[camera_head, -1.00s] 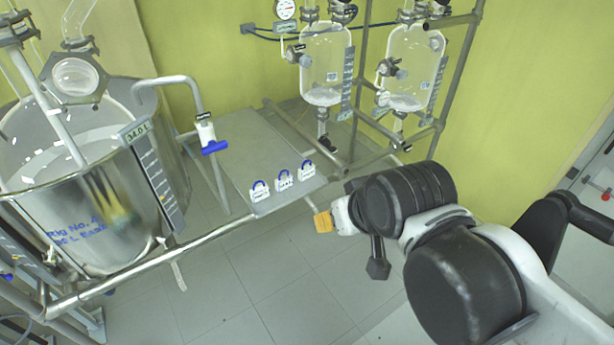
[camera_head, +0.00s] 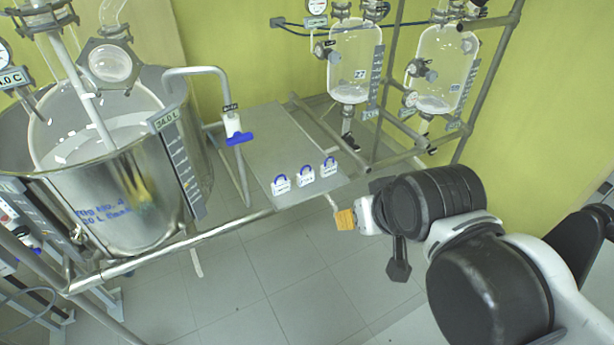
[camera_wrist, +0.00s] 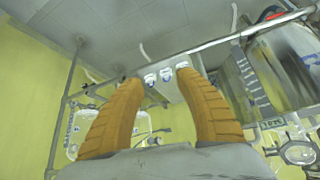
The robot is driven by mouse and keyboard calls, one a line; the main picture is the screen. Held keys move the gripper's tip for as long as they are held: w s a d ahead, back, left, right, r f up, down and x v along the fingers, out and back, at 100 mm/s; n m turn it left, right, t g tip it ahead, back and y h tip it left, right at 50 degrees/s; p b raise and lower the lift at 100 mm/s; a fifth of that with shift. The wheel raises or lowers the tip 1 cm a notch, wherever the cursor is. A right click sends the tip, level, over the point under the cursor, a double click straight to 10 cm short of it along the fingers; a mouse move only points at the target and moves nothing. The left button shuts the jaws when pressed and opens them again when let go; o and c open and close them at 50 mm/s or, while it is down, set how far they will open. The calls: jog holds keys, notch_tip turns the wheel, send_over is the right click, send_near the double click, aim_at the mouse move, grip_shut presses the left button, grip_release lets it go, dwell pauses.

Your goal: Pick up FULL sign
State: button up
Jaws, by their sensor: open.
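My gripper (camera_head: 345,219) shows an orange finger just off the shelf's front right corner, apart from the signs. In the wrist view, its two orange fingers (camera_wrist: 160,80) are spread with nothing between them. The three signs show beyond the fingertips, the middle one (camera_wrist: 166,73) between them.
A large steel vessel (camera_head: 125,200) stands at the left. Glass reactors (camera_head: 354,65) on a metal pipe frame stand behind the shelf. A long rail (camera_head: 170,245) runs along the front; open floor lies before it.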

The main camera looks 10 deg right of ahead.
aim_at(307, 180)
jog(key=o, duration=0.6)
jog(key=shift+w, duration=0.1)
jog(key=shift+o, duration=0.2)
jog(key=w+a+f+n+t+y+b, duration=0.1)
jog(key=w+f+y+b, duration=0.3)
jog(key=w, duration=0.8)
jog(key=w+f+n+t+h+b, duration=0.15)
jog(key=w+f, duration=0.35)
jog(key=w, duration=0.7)
jog(key=w+f+t+b, duration=0.1)
jog(key=w+f, duration=0.4)
jog(key=f, duration=0.2)
jog(key=w+d+f+n+t+y+b, duration=0.1)
jog(key=w+f, duration=0.4)
jog(key=f, duration=0.2)
jog(key=w+d+f+t+y+b, duration=0.1)
jog(key=w+f, duration=0.4)
jog(key=f, duration=0.1)
jog(key=shift+w+d+f+n, duration=0.1)
jog(key=shift+f+n, duration=0.15)
jog(key=shift+f, duration=0.15)
jog(key=b+x, duration=0.1)
jog(key=x, duration=0.1)
jog(key=b+x, duration=0.2)
jog(key=shift+w+f, duration=0.25)
jog(key=shift+f, duration=0.15)
jog(key=shift+w, duration=0.25)
